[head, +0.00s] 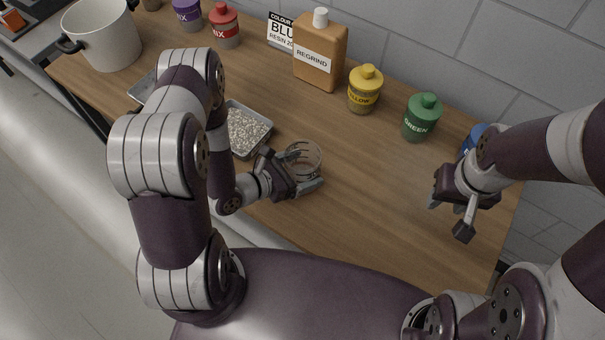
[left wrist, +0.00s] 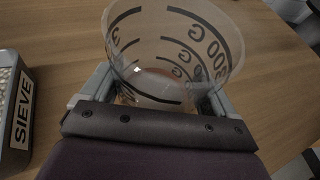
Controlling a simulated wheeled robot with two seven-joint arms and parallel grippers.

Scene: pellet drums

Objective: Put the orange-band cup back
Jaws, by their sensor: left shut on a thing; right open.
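A clear cup (head: 305,150) with dark markings is at the middle of the table in the head view. In the left wrist view the cup (left wrist: 205,45) shows dark scale lines and "300 G"; I cannot make out an orange band. My left gripper (head: 303,172) is shut on the cup, one finger on each side of it. The cup looks upright; whether its base touches the table I cannot tell. My right gripper (head: 449,216) is open and empty over the table's right part.
A metal sieve tray (head: 266,126) of pale pellets lies left of the cup; its label (left wrist: 22,110) shows in the wrist view. Along the back stand a regrind bottle (head: 320,50), a yellow drum (head: 364,92) and a green drum (head: 421,118). The table right of the cup is clear.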

